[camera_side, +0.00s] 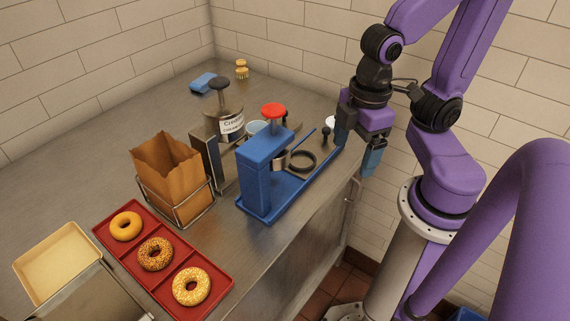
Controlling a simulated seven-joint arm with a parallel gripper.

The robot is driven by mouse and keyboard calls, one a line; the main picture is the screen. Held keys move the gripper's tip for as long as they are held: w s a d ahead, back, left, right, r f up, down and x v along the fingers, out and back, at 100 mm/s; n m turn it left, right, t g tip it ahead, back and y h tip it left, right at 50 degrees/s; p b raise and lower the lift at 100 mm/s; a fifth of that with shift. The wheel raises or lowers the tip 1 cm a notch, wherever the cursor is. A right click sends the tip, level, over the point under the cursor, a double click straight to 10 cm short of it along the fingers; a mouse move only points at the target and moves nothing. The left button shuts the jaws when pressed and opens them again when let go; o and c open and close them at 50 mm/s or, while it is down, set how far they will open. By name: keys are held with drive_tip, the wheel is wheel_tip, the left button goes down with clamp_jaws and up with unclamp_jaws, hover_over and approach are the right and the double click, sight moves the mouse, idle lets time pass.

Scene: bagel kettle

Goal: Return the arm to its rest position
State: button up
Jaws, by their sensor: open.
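My gripper (357,150) hangs at the right edge of the steel counter, to the right of the blue machine. Its two blue-grey fingers point down and stand apart, with nothing seen between them. The purple arm bends down to it from the upper right. The fingers overlap the far right end of the blue machine's base in this view, and I cannot tell how far apart they are in depth.
A blue machine (262,180) with a red knob (273,112) stands near the counter edge. Left of it are a labelled jar (229,122), a paper bag (172,175) in a wire holder, a red tray (137,259) with three bagels, and a beige pan (58,262). A sponge (203,82) and brush (242,70) lie behind.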

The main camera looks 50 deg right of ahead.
drive_tip(key=shift+s+r+n, duration=0.1)
drive_tip(key=shift+s+n, duration=0.2)
drive_tip(key=shift+s, duration=0.55)
